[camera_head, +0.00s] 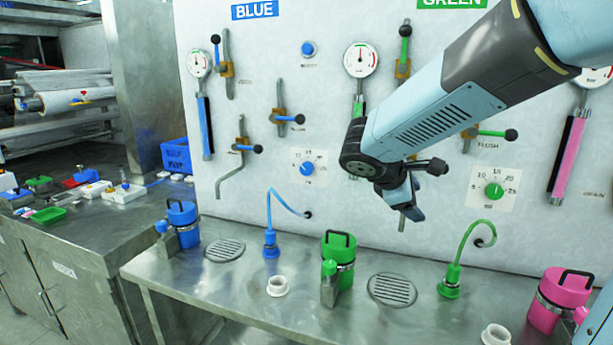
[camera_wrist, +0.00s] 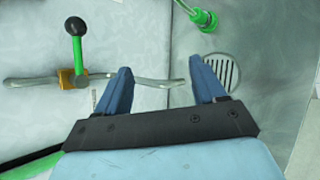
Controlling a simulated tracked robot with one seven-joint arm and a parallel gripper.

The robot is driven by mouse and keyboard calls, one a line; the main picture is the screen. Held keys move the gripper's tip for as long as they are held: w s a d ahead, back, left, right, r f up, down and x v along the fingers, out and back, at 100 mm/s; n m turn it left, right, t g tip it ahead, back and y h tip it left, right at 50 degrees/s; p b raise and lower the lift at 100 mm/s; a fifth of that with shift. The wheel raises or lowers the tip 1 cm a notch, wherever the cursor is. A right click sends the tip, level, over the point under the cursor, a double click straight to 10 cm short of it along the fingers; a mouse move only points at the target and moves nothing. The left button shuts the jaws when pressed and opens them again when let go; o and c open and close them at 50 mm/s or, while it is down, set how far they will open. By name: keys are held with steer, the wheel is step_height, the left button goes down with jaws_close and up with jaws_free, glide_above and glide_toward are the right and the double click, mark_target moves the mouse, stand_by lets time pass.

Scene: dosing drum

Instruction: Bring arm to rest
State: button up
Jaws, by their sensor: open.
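My arm reaches in from the upper right in the head view, in front of the green section of the white panel. My gripper (camera_head: 410,205) hangs in front of the panel, above the steel counter (camera_head: 320,318). In the wrist view my gripper (camera_wrist: 165,80) is open, with its two blue fingers apart. A bent grey lever pipe with a black-knobbed green handle (camera_wrist: 76,45) lies behind the fingers in that view. I see nothing held between the fingers.
A green canister (camera_head: 338,255), a blue canister (camera_head: 183,222) and a pink canister (camera_head: 560,297) stand on the counter. Hoses, a blue one (camera_head: 270,240) and a green one (camera_head: 455,270), rise from it. Valve levers and gauges (camera_head: 361,60) stick out from the panel.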

steer(key=s+d+r+m+y, duration=0.1)
steer(key=s+r+m+y, duration=0.1)
steer(key=s+m+y, duration=0.5)
steer(key=s+m, duration=0.6)
steer(key=s, duration=0.5)
steer(key=shift+m+y, duration=0.4)
steer(key=shift+s+a+r+m, duration=0.15)
steer(key=shift+s+a+m, duration=0.1)
steer(key=shift+s+m, duration=0.05)
steer(key=shift+c, duration=0.3)
